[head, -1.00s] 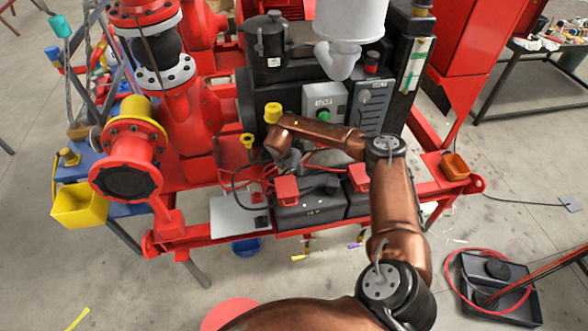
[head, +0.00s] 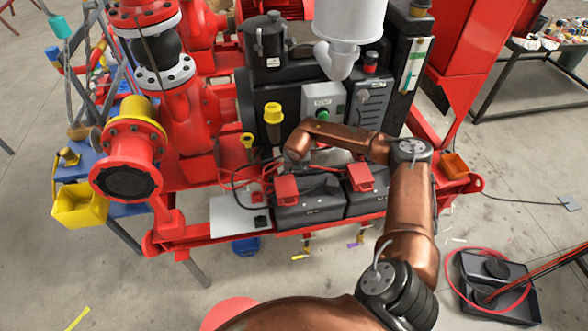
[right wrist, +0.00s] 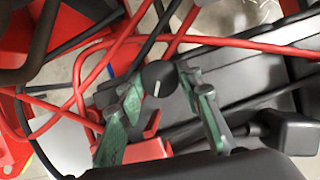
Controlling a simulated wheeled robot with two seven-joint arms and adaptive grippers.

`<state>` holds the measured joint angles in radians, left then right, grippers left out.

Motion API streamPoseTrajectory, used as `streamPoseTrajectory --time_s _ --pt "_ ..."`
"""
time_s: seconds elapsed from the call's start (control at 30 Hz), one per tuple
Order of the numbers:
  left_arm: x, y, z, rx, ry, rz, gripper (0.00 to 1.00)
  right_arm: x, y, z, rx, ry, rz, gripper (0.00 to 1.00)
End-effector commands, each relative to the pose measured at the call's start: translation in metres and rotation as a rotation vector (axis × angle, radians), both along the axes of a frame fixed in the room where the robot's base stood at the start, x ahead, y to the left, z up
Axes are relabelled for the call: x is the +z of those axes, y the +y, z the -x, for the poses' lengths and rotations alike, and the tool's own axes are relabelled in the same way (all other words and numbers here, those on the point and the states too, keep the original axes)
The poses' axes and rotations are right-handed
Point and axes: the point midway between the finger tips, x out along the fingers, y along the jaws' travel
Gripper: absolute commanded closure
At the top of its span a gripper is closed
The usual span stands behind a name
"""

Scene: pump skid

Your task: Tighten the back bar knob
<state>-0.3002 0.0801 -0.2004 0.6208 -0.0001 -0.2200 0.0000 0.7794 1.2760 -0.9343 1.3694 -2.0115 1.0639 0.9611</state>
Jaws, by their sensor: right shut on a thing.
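A round black knob (right wrist: 158,78) with a white line on its top shows in the right wrist view. The green-padded fingers of my right gripper (right wrist: 160,86) stand on either side of it and are shut on it. In the head view my right gripper (head: 294,163) points down behind the left black battery (head: 312,211). The knob is hidden there by my wrist and the battery's red cap (head: 286,187). The bar under the knob cannot be made out clearly. My left gripper is not in view.
Red and black cables (right wrist: 95,65) cross close around my right fingers. A second battery (head: 362,203) with a red cap sits to the right. A yellow-capped filler (head: 273,113) and a grey control box (head: 323,103) stand just behind.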

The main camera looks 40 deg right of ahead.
Motion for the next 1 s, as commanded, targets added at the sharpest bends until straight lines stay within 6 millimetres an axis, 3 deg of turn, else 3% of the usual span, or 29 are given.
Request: streamPoseTrajectory --time_s 0.5,1.0 --pt "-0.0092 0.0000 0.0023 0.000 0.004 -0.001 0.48 -0.0002 -0.0029 0.0009 0.332 0.000 0.000 0.92" --pt "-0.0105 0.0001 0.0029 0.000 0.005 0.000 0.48 0.0005 -0.0030 0.0007 0.394 -0.001 0.001 0.92"
